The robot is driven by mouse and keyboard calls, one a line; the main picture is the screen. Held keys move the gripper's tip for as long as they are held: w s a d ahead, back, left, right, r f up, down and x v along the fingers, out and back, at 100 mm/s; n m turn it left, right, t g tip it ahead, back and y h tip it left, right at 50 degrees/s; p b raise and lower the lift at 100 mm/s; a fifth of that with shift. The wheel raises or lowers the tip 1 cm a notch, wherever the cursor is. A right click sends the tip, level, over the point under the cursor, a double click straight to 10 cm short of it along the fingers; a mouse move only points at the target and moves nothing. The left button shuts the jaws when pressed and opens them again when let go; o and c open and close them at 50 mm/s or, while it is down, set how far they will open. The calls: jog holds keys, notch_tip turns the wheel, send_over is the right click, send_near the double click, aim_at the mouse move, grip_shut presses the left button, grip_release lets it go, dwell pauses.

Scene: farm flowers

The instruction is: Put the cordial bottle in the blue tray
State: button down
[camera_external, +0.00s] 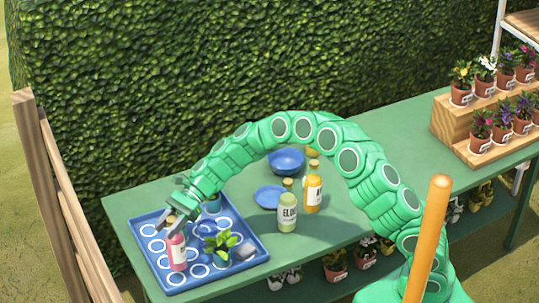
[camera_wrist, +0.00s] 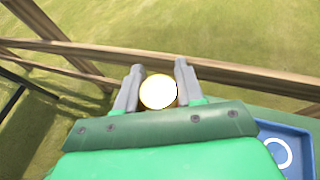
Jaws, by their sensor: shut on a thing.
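My gripper (camera_external: 170,215) is shut on the neck of a pink bottle (camera_external: 177,252) with a pale label. The bottle stands about upright at the front left of the blue tray (camera_external: 240,267); I cannot tell whether its base touches the tray. In the wrist view its round pale top (camera_wrist: 158,91) shows between the fingers, and the blue tray (camera_wrist: 292,130) shows at the lower right. A pale green bottle (camera_external: 288,213) has a label starting "EL". It stands on the table right of the tray, beside an orange-yellow bottle (camera_external: 313,194).
A blue plate (camera_external: 270,197) and blue bowl (camera_external: 286,160) are on the green table (camera_external: 400,140). Potted flowers stand on a wooden stand (camera_external: 455,125) at right. A wooden fence (camera_external: 45,180) is at left.

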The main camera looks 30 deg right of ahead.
jog(key=shift+a+f, duration=0.1)
jog(key=shift+f, duration=1.6)
jog(key=c, duration=0.7)
grip_release()
jog(key=shift+w, duration=0.1)
jog(key=v, duration=1.2)
